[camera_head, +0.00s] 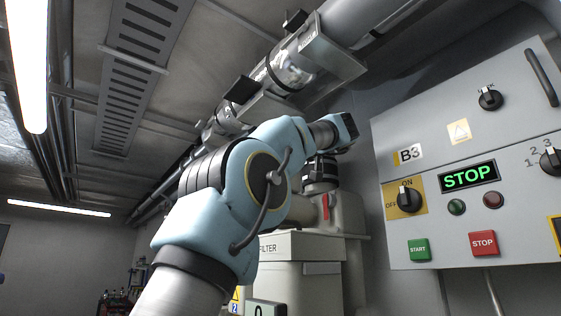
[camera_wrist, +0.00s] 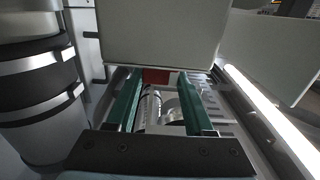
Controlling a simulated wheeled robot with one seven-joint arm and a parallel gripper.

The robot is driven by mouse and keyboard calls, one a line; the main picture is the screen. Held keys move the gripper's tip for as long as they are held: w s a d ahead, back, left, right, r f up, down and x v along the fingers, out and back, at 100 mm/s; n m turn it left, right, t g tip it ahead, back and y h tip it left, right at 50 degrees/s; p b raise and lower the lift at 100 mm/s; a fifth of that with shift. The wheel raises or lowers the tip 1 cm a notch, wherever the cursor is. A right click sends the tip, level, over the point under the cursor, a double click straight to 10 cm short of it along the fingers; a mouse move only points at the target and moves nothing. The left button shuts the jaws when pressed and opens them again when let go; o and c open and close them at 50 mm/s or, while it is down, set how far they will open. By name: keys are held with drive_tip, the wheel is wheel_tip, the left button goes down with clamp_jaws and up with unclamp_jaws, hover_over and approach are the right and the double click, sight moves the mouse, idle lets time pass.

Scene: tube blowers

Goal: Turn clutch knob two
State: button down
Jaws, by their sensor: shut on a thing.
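In the wrist view my gripper (camera_wrist: 159,78) has its two green fingers reaching up to a pale housing (camera_wrist: 160,32). A red piece (camera_wrist: 156,76) sits between the fingertips, against the lower edge of that housing, and the gripper is shut on it. In the head view a red lever (camera_head: 326,206) shows on the beige blower housing (camera_head: 348,214), below the end of my arm. I cannot tell whether it is the same piece. My fingers are not distinguishable in the head view.
A banded hose (camera_wrist: 40,90) stands close to the left of my gripper in the wrist view. A grey control panel (camera_head: 440,220) with knobs and buttons is at the right. A filter box (camera_head: 285,246) stands below my arm, and a clear pipe (camera_head: 290,72) runs overhead.

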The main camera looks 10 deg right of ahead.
drive_tip(key=shift+c, duration=1.4)
unclamp_jaws()
drive_tip(key=b+v, duration=0.3)
drive_tip(key=v, duration=0.7)
drive_tip(key=shift+s+d, duration=0.2)
drive_tip(key=shift+s, duration=0.1)
